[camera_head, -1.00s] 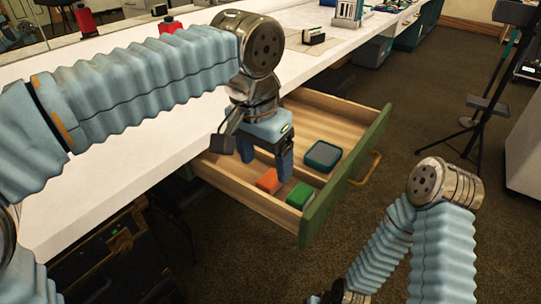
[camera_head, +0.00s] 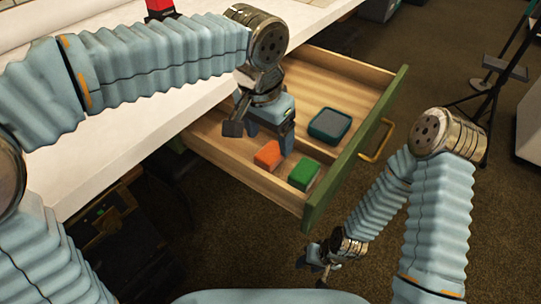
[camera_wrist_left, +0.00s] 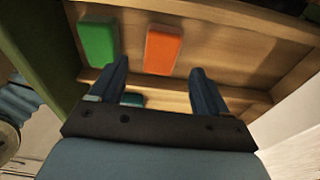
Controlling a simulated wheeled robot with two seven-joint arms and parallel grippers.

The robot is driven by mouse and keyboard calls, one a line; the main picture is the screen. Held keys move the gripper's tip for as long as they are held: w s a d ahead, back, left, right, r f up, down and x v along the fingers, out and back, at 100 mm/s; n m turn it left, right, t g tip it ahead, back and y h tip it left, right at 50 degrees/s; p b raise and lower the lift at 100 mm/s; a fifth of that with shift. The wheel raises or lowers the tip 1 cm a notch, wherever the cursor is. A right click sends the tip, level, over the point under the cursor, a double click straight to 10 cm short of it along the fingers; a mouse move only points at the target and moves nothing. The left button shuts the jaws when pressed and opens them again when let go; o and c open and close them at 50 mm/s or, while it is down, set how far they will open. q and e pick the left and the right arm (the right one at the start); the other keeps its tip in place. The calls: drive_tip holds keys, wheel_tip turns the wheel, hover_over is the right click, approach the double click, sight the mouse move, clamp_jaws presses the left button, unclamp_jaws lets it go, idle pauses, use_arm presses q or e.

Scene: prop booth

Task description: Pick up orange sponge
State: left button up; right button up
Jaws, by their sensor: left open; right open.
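The orange sponge (camera_head: 268,155) lies in the front compartment of the open wooden drawer, beside a green sponge (camera_head: 303,175). In the left wrist view the orange sponge (camera_wrist_left: 163,50) shows ahead of the fingertips, roughly between their lines, with the green sponge (camera_wrist_left: 98,44) to its left. My left gripper (camera_head: 269,142) is over the drawer, just behind the orange sponge in the head view; its fingers (camera_wrist_left: 160,78) are open and empty. My right gripper (camera_head: 318,265) hangs low outside the drawer, apart from the sponges; its fingers are small in view.
The drawer (camera_head: 352,140) has a green front with a brass handle (camera_head: 378,142). A dark teal container (camera_head: 330,125) sits in its larger compartment, past a wooden divider. The white counter (camera_head: 110,150) borders the drawer on the left. Open floor lies to the right.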

sight(271, 151)
use_arm(q)
drive_tip(key=f, duration=0.4)
drive_tip(key=shift+w+d, duration=0.1)
drive_tip(key=shift+w, duration=0.1)
drive_tip(key=c, duration=1.1)
drive_tip(key=shift+r, duration=0.1)
